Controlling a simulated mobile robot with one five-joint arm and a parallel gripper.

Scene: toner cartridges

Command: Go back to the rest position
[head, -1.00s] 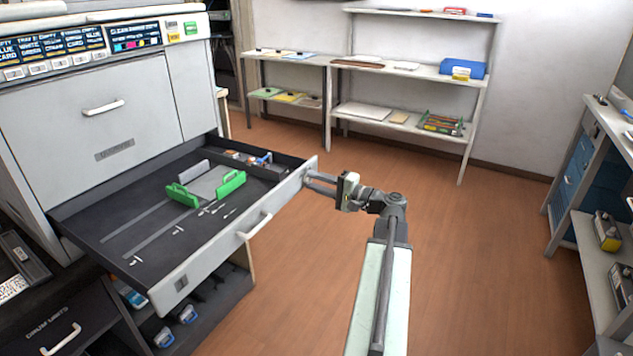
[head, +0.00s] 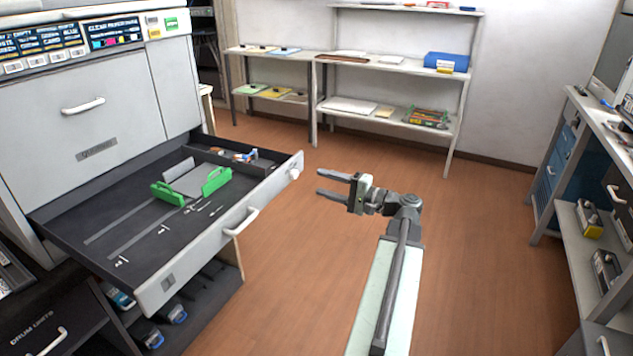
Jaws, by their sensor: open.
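My gripper (head: 318,182) is open and empty, its two fingers pointing left over the wooden floor. It is a short gap to the right of the front right corner of an open drawer (head: 205,245) and does not touch it. My arm (head: 400,230) reaches up from the bottom of the picture.
The drawer sticks out of a large grey printer (head: 85,105) and holds green guides (head: 215,181) and small parts. Shelves (head: 390,65) with papers and a blue box (head: 447,62) stand at the back wall. A rack with cartridges (head: 590,220) stands at the right. The floor (head: 480,250) between is clear.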

